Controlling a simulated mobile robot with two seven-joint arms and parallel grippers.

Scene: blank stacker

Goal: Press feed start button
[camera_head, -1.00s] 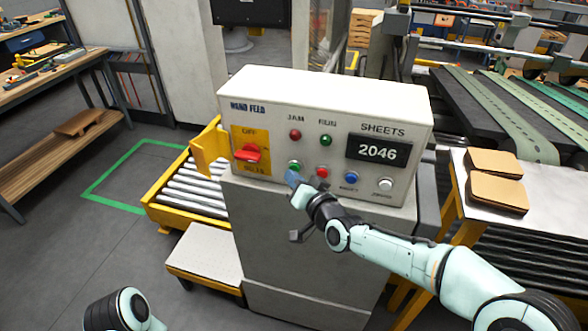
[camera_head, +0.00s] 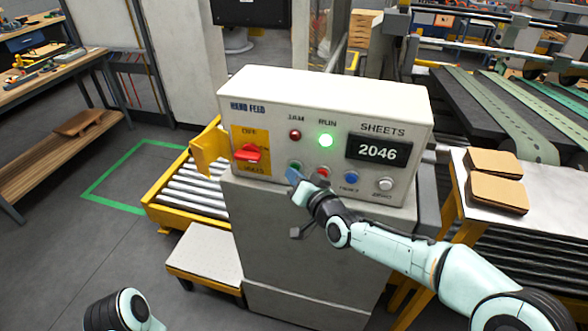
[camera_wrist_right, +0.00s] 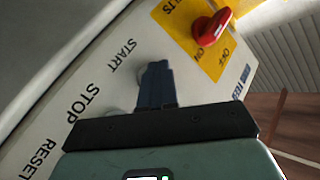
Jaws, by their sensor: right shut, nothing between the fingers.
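The control box (camera_head: 325,97) has a row of buttons along its lower front. The green feed start button (camera_head: 295,164) is at the left of this row, partly covered by my right gripper. My right gripper (camera_head: 292,176) is shut and empty, its blue-grey fingertips at or just in front of the start button. In the right wrist view, the shut fingers (camera_wrist_right: 155,80) lie beside the START label (camera_wrist_right: 123,54) and hide most of the button. I cannot tell whether they touch it. My left gripper is out of view.
The red stop button (camera_head: 323,171), blue reset button (camera_head: 351,177) and white zero button (camera_head: 385,184) lie to the right. A red rotary switch (camera_head: 251,153) sits on a yellow plate at left. The JAM lamp (camera_head: 295,134) is unlit. The counter (camera_head: 378,151) reads 2046.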

